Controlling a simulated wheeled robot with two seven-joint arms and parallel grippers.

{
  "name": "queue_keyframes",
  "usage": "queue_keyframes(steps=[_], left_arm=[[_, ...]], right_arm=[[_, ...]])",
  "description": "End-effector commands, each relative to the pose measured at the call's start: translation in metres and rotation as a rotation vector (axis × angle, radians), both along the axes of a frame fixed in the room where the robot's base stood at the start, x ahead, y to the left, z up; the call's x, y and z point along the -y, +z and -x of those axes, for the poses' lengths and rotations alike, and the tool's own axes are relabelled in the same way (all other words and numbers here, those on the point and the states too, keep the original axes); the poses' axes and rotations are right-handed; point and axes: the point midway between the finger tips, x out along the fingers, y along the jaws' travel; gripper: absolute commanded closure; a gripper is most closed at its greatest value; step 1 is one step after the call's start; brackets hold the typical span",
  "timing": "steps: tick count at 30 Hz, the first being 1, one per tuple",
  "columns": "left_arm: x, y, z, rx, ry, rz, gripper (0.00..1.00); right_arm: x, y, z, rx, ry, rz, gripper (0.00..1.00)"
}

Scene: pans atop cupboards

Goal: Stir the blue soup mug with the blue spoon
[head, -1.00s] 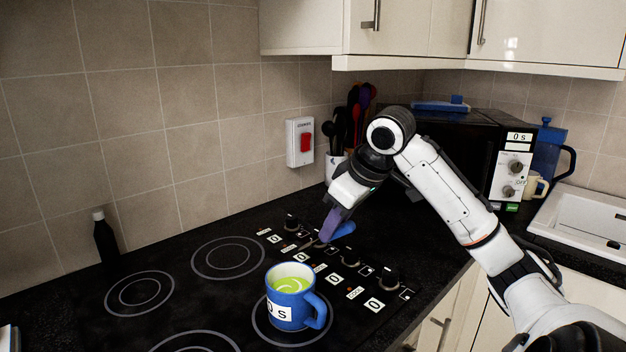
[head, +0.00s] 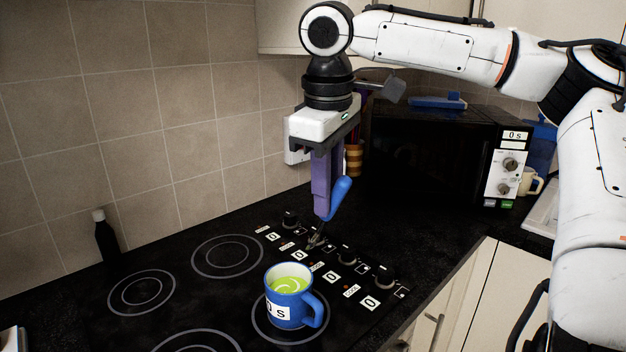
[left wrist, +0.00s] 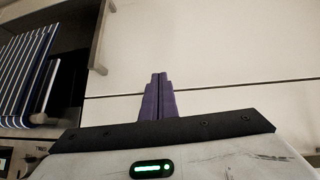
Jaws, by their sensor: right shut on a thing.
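The blue soup mug (head: 286,311) stands upright on the front right hob ring, with green soup inside and its handle to the right. My right gripper (head: 323,212) points downward behind and to the right of the mug, above the hob's knobs. It is shut on the blue spoon (head: 341,193). The spoon's blue handle leans up to the right, and its dark metal end (head: 316,240) hangs low over the controls, apart from the mug. My left gripper (left wrist: 158,98) shows in the left wrist view with its purple fingers together, empty, before a pale cupboard front.
A dark bottle (head: 106,238) stands by the tiled wall at left. A microwave (head: 430,150) and a striped cup (head: 354,160) are behind the right gripper. Hob knobs (head: 384,277) stick up right of the mug. The hob left of the mug is clear.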

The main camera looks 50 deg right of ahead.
Motion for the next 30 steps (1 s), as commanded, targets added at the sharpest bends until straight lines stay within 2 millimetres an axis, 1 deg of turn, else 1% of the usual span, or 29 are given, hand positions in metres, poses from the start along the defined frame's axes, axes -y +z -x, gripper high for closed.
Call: queue_keyframes(steps=[1, 3, 6, 9, 14, 30], left_arm=[[0.0, 0.004, 0.0, 0.0, 0.0, 0.0, 1.0], [0.0, 0.006, 0.0, 0.0, 0.0, 0.0, 1.0], [0.0, 0.007, 0.0, 0.0, 0.0, 0.0, 1.0], [0.0, 0.008, 0.0, 0.0, 0.0, 0.0, 1.0], [0.0, 0.007, 0.0, 0.0, 0.0, 0.0, 1.0], [0.0, 0.008, 0.0, 0.001, 0.0, 0.0, 1.0]], right_arm=[[-0.014, 0.009, 0.001, -0.026, 0.017, 0.014, 1.0], [-0.03, 0.016, 0.002, -0.051, 0.033, 0.019, 1.0], [-0.046, 0.022, 0.004, -0.072, 0.05, 0.023, 1.0], [-0.053, 0.023, 0.004, -0.081, 0.057, 0.024, 1.0], [-0.054, 0.018, 0.002, -0.082, 0.058, 0.023, 1.0], [-0.052, -0.021, -0.014, -0.082, 0.058, 0.023, 1.0]])
